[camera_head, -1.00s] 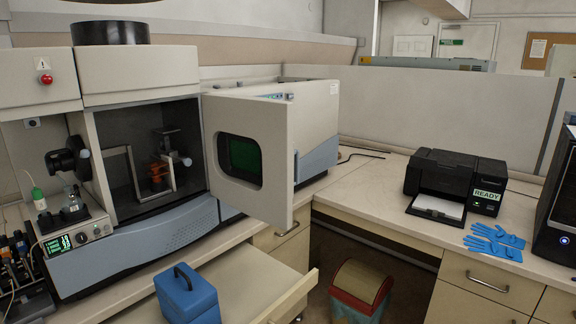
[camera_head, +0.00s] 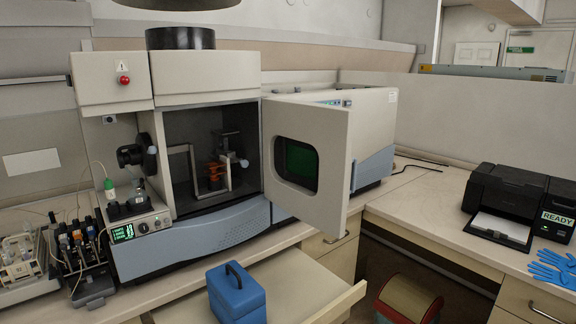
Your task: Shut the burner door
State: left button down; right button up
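The burner door (camera_head: 327,198) is a cream panel with a dark green window. It stands wide open, swung out to the right of the spectrometer's burner compartment (camera_head: 182,142). Inside the compartment an orange burner part (camera_head: 215,176) and a metal frame are visible. The spectrometer body (camera_head: 205,75) is cream with a blue-grey lower front. Neither of my grippers is in view.
A blue box with a handle (camera_head: 237,293) sits on the pulled-out drawer (camera_head: 309,277) below the door. A pump unit (camera_head: 135,226) and bottle racks stand at the left. A printer (camera_head: 515,203) and blue gloves (camera_head: 556,268) are at the right. A bin (camera_head: 408,301) stands below the counter.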

aim_at(310, 167)
jog(key=i+l+u, duration=0.15)
jog(key=u, duration=0.25)
jog(key=i+l+u, duration=0.1)
jog(key=l+u, duration=0.3)
jog(key=i+l+u, duration=0.1)
jog(key=l+u, duration=0.15)
jog(key=u, duration=0.15)
jog(key=l+u, duration=0.5)
jog(key=l, duration=0.75)
jog(key=l+u, duration=0.1)
jog(key=l, duration=0.7)
jog(key=k+l+u, duration=0.15)
jog(key=l, duration=0.65)
jog(key=k+j+u, duration=0.15)
jog(key=u, duration=0.15)
jog(key=k+j+u, duration=0.3)
jog(key=i+l, duration=0.15)
jog(key=l, duration=0.2)
jog(key=i+l, duration=0.2)
jog(key=l, duration=0.2)
